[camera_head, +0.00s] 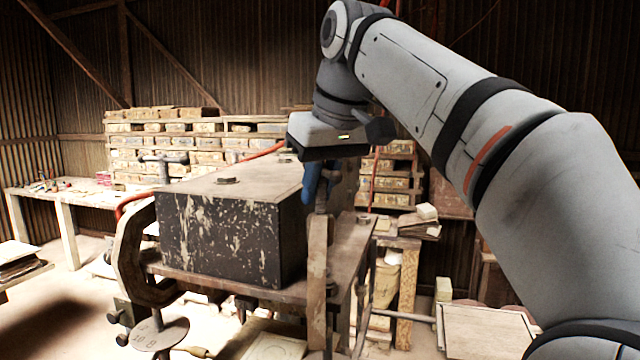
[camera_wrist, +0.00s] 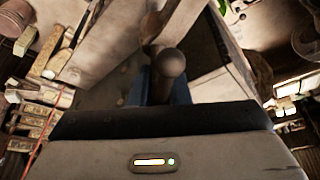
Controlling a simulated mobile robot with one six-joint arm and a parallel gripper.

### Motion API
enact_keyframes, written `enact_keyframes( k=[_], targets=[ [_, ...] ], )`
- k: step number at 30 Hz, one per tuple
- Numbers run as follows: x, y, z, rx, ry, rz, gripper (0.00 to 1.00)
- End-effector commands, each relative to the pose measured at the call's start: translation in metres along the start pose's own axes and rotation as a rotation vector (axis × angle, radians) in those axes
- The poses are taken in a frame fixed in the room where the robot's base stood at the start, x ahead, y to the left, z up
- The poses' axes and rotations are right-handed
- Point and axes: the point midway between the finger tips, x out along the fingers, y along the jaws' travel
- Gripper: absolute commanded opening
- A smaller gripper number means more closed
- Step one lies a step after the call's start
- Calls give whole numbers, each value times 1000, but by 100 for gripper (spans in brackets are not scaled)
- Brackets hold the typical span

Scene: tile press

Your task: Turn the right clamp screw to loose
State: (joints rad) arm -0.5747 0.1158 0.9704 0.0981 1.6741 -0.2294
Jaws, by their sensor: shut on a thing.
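The right clamp (camera_head: 317,265) is a worn, pale metal frame at the front right corner of the dark press block (camera_head: 225,235). My gripper (camera_head: 316,188) points down beside the block's right side, above this clamp, with its blue fingers showing. In the wrist view, a dark round-ended handle (camera_wrist: 170,64) sits between the blue fingers of my gripper (camera_wrist: 163,92), which is shut on it. It appears to be the right clamp screw's handle. The rest of the screw is mostly hidden by my gripper in the head view. I cannot tell how tight the screw is.
The left clamp (camera_head: 130,250) curves around the table edge on the left, with a round plate (camera_head: 160,334) below. The block stands on a worn table (camera_head: 345,245). Stacked bricks (camera_head: 190,140) and a workbench (camera_head: 85,190) stand behind. Shelves lie behind my arm.

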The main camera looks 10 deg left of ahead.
Motion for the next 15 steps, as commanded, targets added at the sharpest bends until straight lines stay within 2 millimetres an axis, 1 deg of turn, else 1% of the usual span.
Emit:
enact_keyframes(
  k=[8, 15],
  targets=[
    [-1, 0, -1, -142, 0, -60, 0],
    [0, -1, 0, -341, 0, -143, 0]
  ],
)
